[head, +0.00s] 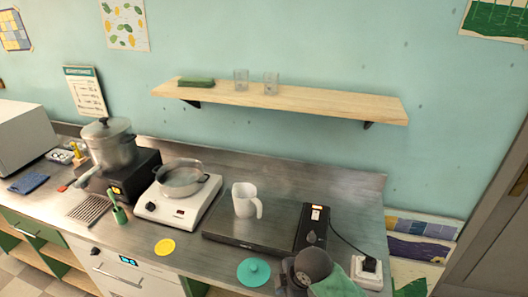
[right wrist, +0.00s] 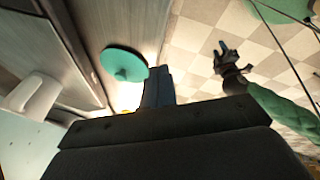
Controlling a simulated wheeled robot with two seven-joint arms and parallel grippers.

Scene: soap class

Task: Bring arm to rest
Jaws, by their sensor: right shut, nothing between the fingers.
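My right gripper (right wrist: 158,86) is shut and empty in the right wrist view, its fingers close to the teal round lid (right wrist: 124,64) but not on it. In the head view my right gripper (head: 288,272) shows as a dark shape at the counter's front edge, right of the teal lid (head: 254,271), with my green-sleeved arm beside it. My left gripper (right wrist: 228,58) shows small over the checkered floor in the right wrist view.
The counter holds a white mug (head: 245,200) on a dark flat plate, a pan (head: 181,180) on a white hotplate, a pot (head: 110,145), a yellow disc (head: 165,246) and a black box (head: 313,226). A wall shelf (head: 300,100) holds two glasses and a green block.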

